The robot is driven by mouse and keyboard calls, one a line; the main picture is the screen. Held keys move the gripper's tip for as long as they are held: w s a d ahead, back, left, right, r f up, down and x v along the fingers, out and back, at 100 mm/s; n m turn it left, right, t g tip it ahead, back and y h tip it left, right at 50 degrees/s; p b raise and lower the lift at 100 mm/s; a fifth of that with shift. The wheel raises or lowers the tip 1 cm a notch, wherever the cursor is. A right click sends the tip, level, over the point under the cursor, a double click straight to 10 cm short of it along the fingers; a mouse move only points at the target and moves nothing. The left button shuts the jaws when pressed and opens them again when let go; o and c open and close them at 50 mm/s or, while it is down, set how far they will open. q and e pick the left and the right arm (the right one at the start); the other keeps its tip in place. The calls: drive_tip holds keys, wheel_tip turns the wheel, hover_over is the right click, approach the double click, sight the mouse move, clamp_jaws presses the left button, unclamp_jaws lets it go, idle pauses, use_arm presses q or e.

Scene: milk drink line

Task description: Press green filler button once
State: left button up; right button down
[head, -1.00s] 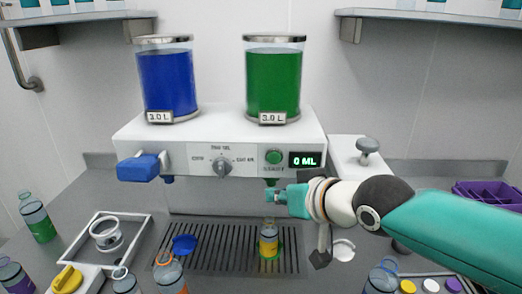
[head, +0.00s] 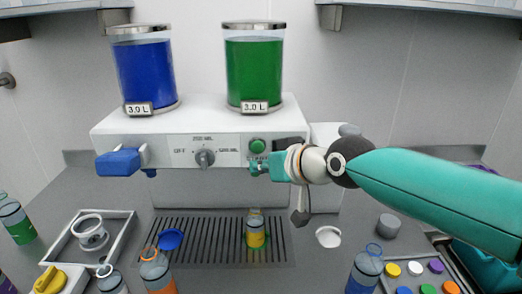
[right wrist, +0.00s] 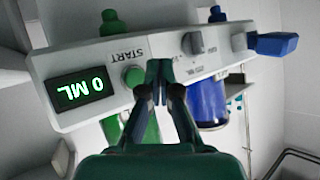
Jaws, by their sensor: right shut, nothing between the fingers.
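The green round start button (head: 257,146) is on the front of the white filler machine (head: 170,146), below the green tank (head: 254,75). My right gripper (head: 258,167) is shut and empty, with its tip just below the button in the head view. In the right wrist view the shut fingertips (right wrist: 159,68) are beside the green button (right wrist: 133,76); I cannot tell whether they touch the panel. The display (right wrist: 79,88) reads 0 ML. A bottle with yellow contents (head: 255,233) stands on the drip grate under the green side. My left gripper is not in view.
A selector knob (head: 204,157) and a blue lever (head: 118,162) are to the left on the panel. A blue tank (head: 146,75) stands above. Several bottles, a tray (head: 63,255) and a cap rack (head: 462,276) are on the counter.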

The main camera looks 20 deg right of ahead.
drive_tip(key=shift+w+d, duration=0.3)
drive_tip(key=shift+w, duration=0.55)
drive_tip(key=shift+w+d, duration=0.25)
drive_tip(key=shift+w, duration=0.6)
drive_tip(key=shift+w, duration=0.1)
drive_tip(key=shift+w+d, duration=0.1)
drive_tip(key=shift+w, duration=0.3)
drive_tip(key=shift+w+d, duration=0.15)
drive_tip(key=shift+w, duration=0.25)
idle(0.7)
drive_tip(key=shift+r, duration=0.1)
drive_tip(key=shift+s+a+b, duration=0.25)
drive_tip(key=shift+s+b, duration=0.1)
drive_tip(key=shift+s, duration=0.5)
drive_tip(key=s, duration=0.2)
drive_tip(key=s+a, duration=0.1)
drive_tip(key=s, duration=0.1)
drive_tip(key=shift+s+a, duration=0.2)
drive_tip(key=shift+s, duration=0.2)
